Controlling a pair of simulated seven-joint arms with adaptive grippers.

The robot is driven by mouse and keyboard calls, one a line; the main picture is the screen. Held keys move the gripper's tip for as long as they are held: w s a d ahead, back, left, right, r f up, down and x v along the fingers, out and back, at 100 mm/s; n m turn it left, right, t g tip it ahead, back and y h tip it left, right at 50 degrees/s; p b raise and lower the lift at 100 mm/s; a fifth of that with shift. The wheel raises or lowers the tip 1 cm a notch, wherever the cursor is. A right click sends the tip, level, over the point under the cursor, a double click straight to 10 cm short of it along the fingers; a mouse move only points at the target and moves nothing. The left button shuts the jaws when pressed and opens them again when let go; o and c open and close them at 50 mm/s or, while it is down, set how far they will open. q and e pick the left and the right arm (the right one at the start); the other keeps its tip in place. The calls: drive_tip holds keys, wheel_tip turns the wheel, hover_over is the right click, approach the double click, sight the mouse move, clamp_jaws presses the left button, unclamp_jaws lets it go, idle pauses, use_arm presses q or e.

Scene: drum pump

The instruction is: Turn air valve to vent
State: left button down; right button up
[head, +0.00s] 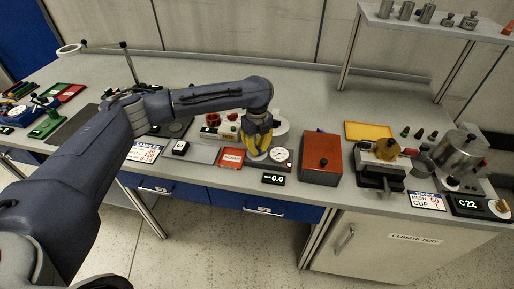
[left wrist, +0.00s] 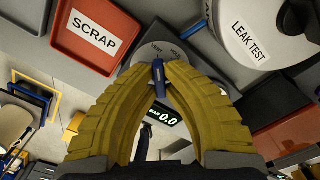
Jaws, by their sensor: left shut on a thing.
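The air valve (left wrist: 159,82) has a blue lever on a round grey plate (left wrist: 140,72) with printed labels, one reading VENT. My left gripper (left wrist: 158,68) is shut on the blue lever, with its yellow fingertips on both sides of it. In the head view my left gripper (head: 257,148) points down at the leak test station and hides most of the valve. The leak test drum (left wrist: 262,30) is white and stands beside the plate. A gauge (head: 280,157) and a black display (head: 273,179) reading 0.0 are near the gripper. My right gripper is not in view.
A red scrap tray (head: 231,157) lies left of the valve. A red-brown box (head: 321,158) with a black knob stands to the right. A yellow tray (head: 368,131) and a clamp fixture (head: 380,165) are farther right. The back of the bench is mostly clear.

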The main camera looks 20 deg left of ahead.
sight(257, 148)
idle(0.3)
use_arm(q)
drive_tip(key=c, duration=1.5)
unclamp_jaws()
drive_tip(key=shift+r, duration=5.95)
